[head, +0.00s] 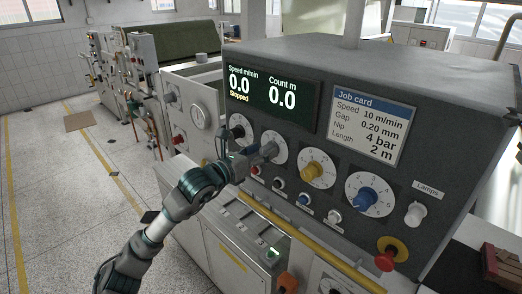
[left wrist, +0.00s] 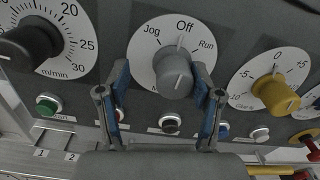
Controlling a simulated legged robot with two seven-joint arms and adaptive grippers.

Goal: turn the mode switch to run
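The mode switch (left wrist: 174,72) is a grey knob on a white round dial marked Jog, Off and Run. In the left wrist view its white mark points up toward Off. In the head view its dial (head: 281,144) is partly covered by my left gripper (head: 258,154). In the left wrist view my left gripper (left wrist: 162,72) is open, with blue-padded fingers on either side of the knob and gaps between them and it. The display (head: 268,97) reads 0.0 speed, 0.0 count and Stopped. My right gripper is out of view.
Several small buttons, one green (left wrist: 48,105), lie below. A blue knob (head: 365,198) and a red emergency button (head: 385,260) are farther right.

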